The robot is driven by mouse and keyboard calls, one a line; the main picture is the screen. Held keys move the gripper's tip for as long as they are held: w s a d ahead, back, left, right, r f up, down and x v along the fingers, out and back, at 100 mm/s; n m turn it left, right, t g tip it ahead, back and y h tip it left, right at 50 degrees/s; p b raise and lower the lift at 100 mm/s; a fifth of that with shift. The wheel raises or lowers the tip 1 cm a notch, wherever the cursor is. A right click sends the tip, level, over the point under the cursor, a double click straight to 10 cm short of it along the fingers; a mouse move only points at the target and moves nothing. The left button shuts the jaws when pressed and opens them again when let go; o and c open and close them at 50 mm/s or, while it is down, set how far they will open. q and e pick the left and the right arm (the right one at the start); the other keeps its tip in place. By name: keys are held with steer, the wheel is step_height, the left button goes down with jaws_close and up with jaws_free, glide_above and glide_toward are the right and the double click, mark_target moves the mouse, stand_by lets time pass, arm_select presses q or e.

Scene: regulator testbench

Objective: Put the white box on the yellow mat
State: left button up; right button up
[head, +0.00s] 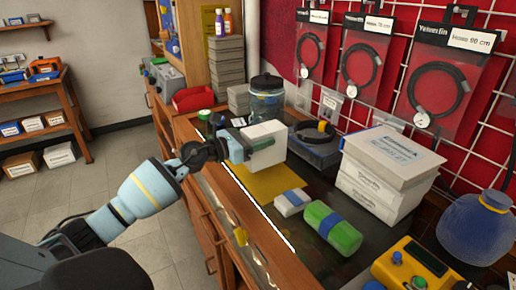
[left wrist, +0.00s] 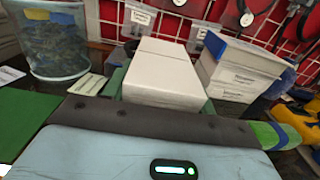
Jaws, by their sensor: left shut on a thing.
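The white box (head: 264,142) is held by my left gripper (head: 240,146), which is shut on it. In the head view the box appears above the far part of the yellow mat (head: 272,185). Whether its underside touches the mat I cannot tell. In the left wrist view the white box (left wrist: 165,75) fills the middle, just beyond the gripper body. The mat lies flat on the bench, partly hidden behind the box and gripper. My right gripper is not in view.
A small white package with a blue band (head: 292,202) and a green roll with a blue band (head: 331,228) lie right of the mat. A clear jar (head: 267,97) and a dark grey device (head: 316,148) stand behind. Stacked white boxes (head: 388,175) stand farther right.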

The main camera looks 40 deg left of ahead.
arm_select(q)
step_height(320, 180, down, 3)
steer(key=shift+f+b, duration=0.2)
steer(key=shift+b, duration=0.25)
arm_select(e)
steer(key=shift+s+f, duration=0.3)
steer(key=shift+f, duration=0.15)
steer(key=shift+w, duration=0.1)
arm_select(q)
steer(key=shift+f, duration=0.2)
steer(key=o, duration=1.1)
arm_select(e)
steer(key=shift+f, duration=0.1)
arm_select(q)
steer(key=shift+o, duration=0.2)
